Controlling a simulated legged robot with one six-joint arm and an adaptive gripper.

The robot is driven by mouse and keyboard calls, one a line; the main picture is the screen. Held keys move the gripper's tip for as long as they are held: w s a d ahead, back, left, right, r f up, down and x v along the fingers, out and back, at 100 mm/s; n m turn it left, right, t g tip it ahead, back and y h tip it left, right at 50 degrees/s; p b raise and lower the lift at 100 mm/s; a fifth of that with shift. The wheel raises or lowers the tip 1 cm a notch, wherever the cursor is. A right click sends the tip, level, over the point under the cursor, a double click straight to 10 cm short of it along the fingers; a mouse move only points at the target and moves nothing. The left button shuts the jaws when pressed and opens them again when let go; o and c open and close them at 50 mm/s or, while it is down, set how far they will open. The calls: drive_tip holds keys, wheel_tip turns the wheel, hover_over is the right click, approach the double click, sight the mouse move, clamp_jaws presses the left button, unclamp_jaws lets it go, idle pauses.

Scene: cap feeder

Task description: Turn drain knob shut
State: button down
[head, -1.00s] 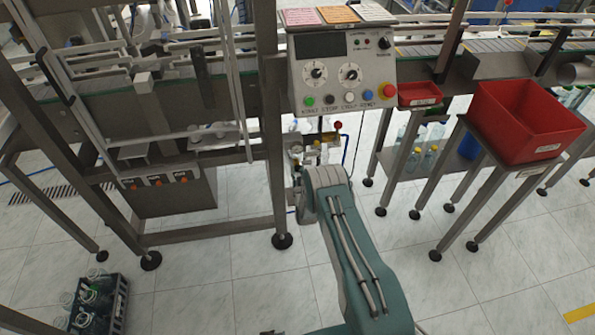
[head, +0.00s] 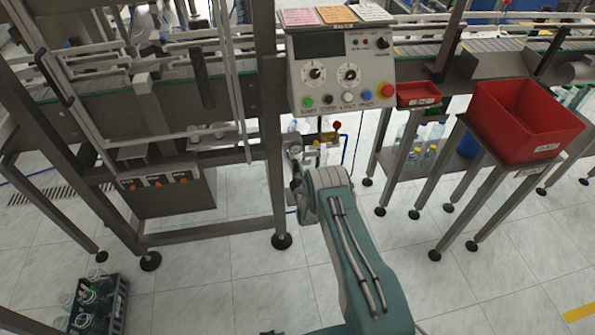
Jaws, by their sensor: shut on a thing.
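Brass valve fittings (head: 325,138) sit under the control panel, with a small red knob (head: 337,126) at their upper right and a round gauge (head: 295,149) at their left. My arm reaches forward from the bottom to just below these fittings. My gripper (head: 297,173) shows only as a small dark part left of the arm's end, beside the frame post. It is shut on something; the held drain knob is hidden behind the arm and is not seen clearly.
The control panel (head: 342,75) with dials and coloured buttons hangs above the fittings. A steel frame post (head: 272,130) stands close on the left. A large red bin (head: 527,120) stands on a table at right. A bottle crate (head: 97,305) is on the floor at lower left.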

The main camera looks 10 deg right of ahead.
drive_tip(key=shift+a+n, duration=0.15)
drive_tip(key=shift+n, duration=1.15)
drive_tip(key=shift+y, duration=0.4)
drive_tip(key=shift+c, duration=2.2)
unclamp_jaws()
drive_tip(key=shift+w+a, duration=0.1)
drive_tip(key=shift+s+f, duration=0.1)
drive_tip(key=shift+s, duration=0.4)
drive_tip(key=s, duration=1.1)
drive_tip(key=shift+f, duration=0.25)
